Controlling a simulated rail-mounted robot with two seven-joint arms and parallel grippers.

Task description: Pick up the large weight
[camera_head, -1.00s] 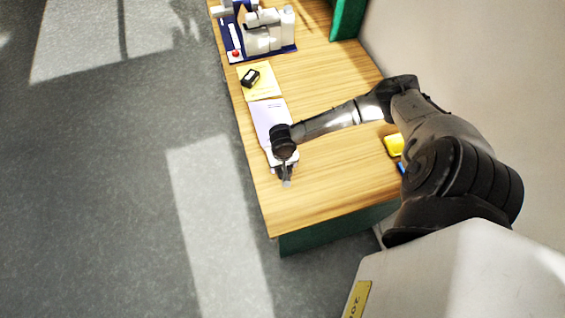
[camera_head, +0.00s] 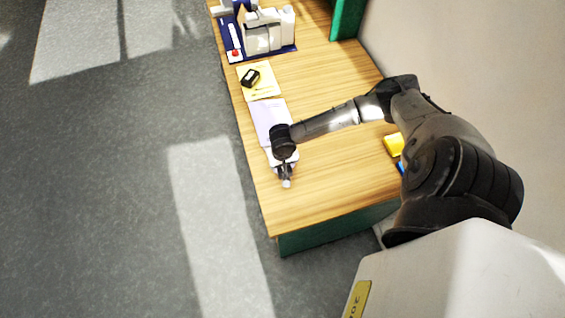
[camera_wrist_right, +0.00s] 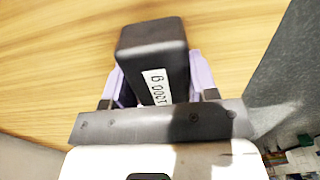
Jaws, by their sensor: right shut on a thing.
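In the head view, my right gripper (camera_head: 286,178) is near the front edge of the wooden table, and the weight cannot be made out there. I cannot tell whether the weight is touching the table. My left gripper is not in view.
A lilac sheet (camera_head: 268,117) lies behind my right gripper. Beyond it, a small black object (camera_head: 251,77) rests on a yellow sheet (camera_head: 262,91). A white device (camera_head: 265,37) stands on a blue base farther back. A yellow item (camera_head: 393,146) is at the right. The middle of the table (camera_head: 330,170) is clear.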

